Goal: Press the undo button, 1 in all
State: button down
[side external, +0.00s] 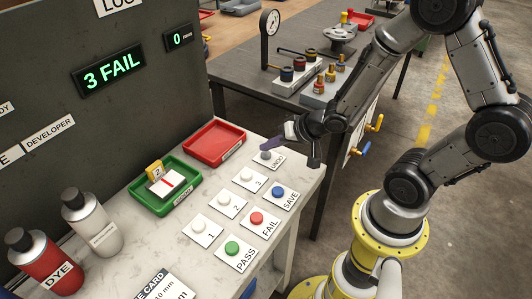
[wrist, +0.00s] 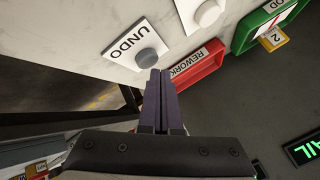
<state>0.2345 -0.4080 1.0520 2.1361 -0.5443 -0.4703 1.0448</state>
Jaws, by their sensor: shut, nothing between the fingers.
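The undo button (wrist: 147,57) is a round grey cap on a white plate marked UNDO. In the side view the undo plate (side external: 278,160) is at the far right corner of the button panel, its cap partly hidden by my fingers. My gripper (wrist: 160,72) is shut and empty, its two dark purple fingers together. In the side view my gripper (side external: 266,146) reaches in from the right with its tips just above the undo button. In the wrist view the tips appear beside the cap's lower edge. I cannot tell whether they touch it.
Other buttons stand close by: blue SAVE (side external: 278,191), red FAIL (side external: 257,218), green PASS (side external: 232,248) and white numbered ones (side external: 247,174). A red rework tray (side external: 214,143) and a green tray (side external: 165,186) lie behind. The display (side external: 109,74) reads 3 FAIL.

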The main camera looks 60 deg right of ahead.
aim_at(270, 156)
jog(key=shift+f, duration=0.75)
dwell(0.9)
jog(key=shift+r, duration=0.95)
jog(key=shift+r, duration=2.5)
